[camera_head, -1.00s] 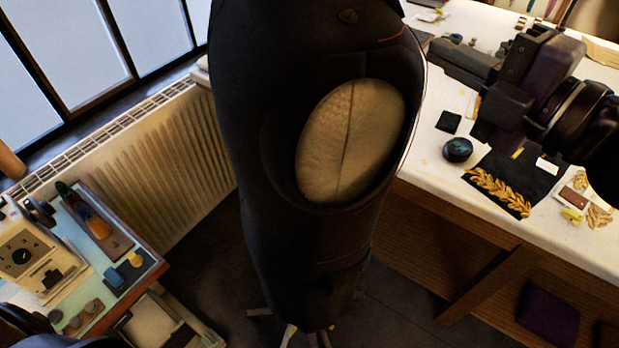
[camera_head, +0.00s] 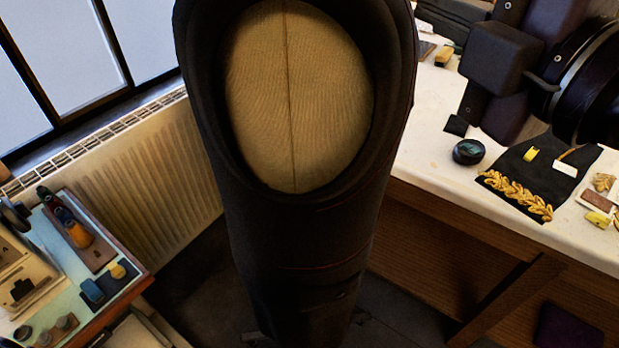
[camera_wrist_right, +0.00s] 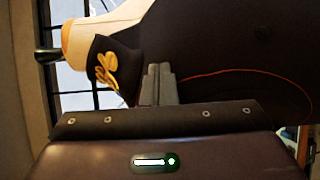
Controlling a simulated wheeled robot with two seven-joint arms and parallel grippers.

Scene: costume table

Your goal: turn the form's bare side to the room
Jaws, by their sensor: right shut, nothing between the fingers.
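The form (camera_head: 306,235) stands upright in the middle of the head view, dressed in a dark garment with thin red seams. A pale beige oval (camera_head: 298,95) with a vertical seam faces me, framed by the dark cloth. In the right wrist view, the dark garment (camera_wrist_right: 225,45) fills the upper right, with a dark collar bearing gold leaf trim (camera_wrist_right: 105,68) at the left. My right gripper (camera_wrist_right: 158,82) is shut and empty, in front of the garment beside the collar; contact cannot be told. In the head view, my right arm is at upper right. My left gripper is not seen.
A white-topped table (camera_head: 430,155) stands right of the form, with a dark cloth bearing gold trim (camera_head: 518,195) and a round black tin (camera_head: 468,151). A side table (camera_head: 120,295) with tools is at left. A radiator (camera_head: 165,165) stands behind, below the window.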

